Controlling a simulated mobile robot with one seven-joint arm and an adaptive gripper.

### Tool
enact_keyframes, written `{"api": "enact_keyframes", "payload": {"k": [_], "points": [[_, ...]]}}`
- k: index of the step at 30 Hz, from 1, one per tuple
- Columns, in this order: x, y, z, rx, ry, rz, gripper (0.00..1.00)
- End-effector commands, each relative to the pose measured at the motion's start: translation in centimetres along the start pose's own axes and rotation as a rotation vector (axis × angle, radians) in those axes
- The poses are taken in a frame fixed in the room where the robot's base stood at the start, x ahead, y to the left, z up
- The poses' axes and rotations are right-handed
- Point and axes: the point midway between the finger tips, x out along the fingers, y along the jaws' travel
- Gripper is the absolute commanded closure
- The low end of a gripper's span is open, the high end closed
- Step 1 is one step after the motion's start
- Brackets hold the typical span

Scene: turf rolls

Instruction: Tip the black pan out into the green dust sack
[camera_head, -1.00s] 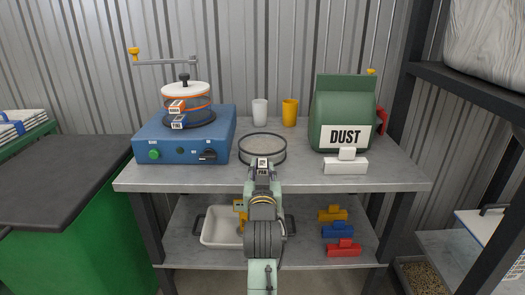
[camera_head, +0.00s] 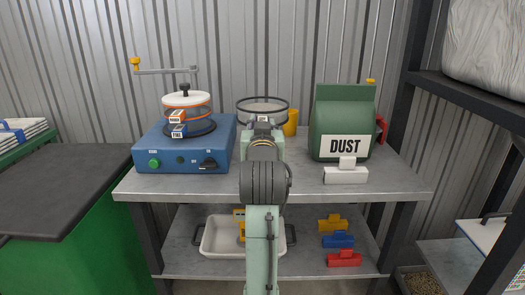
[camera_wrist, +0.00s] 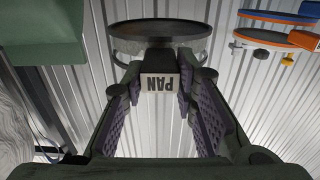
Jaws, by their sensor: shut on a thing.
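The black pan (camera_head: 262,118), round with a dark rim and pale contents, is held level above the bench at centre. My gripper (camera_head: 264,127) is shut on its tab; in the wrist view the white PAN label (camera_wrist: 159,84) sits between the jaws (camera_wrist: 160,95), and the pan (camera_wrist: 160,30) shows beyond, seen from low down. The green dust sack (camera_head: 340,108), labelled DUST, stands upright on the bench to the pan's right, apart from it. Its opening cannot be seen. It also shows as a green corner in the wrist view (camera_wrist: 40,28).
A blue shaker base (camera_head: 185,150) with sieves and a crank stands at left. A yellow cup (camera_head: 291,122) is partly hidden behind the pan. A white clip-like block (camera_head: 346,175) lies before the sack. The lower shelf holds a white tray (camera_head: 218,242) and coloured clips (camera_head: 338,240).

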Motion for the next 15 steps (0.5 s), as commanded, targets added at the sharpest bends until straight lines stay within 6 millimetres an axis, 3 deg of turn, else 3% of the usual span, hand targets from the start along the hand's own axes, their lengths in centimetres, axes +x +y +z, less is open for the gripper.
{"api": "enact_keyframes", "payload": {"k": [6, 15], "points": [[0.0, 0.0, -2.5, 0.000, 0.003, 0.000, 1.00], [0.0, 0.0, -2.9, 0.000, 0.001, 0.000, 1.00]]}}
